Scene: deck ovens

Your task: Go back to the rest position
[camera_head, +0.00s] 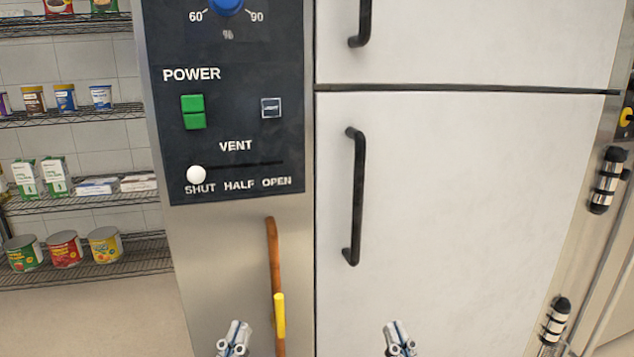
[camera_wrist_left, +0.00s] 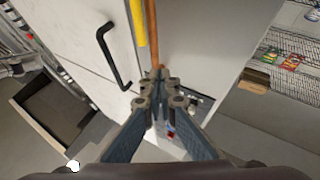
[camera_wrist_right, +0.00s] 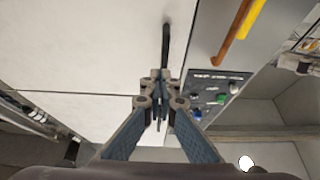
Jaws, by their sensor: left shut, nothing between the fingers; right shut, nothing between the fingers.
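My left gripper (camera_head: 234,340) is shut and empty at the bottom of the head view, in front of the steel side panel and just left of the brown and yellow handle (camera_head: 273,260). It also shows in the left wrist view (camera_wrist_left: 160,78). My right gripper (camera_head: 399,340) is shut and empty at the bottom of the head view, in front of the lower white door (camera_head: 450,220). It also shows in the right wrist view (camera_wrist_right: 159,76). Both look level with each other in the head view and hold nothing.
The control panel (camera_head: 240,110) has a green power switch (camera_head: 193,112) and a white vent knob (camera_head: 196,174) at SHUT. Black door handles (camera_head: 354,195) stick out from the white doors. Wire shelves (camera_head: 110,267) with cans and cartons stand at the left.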

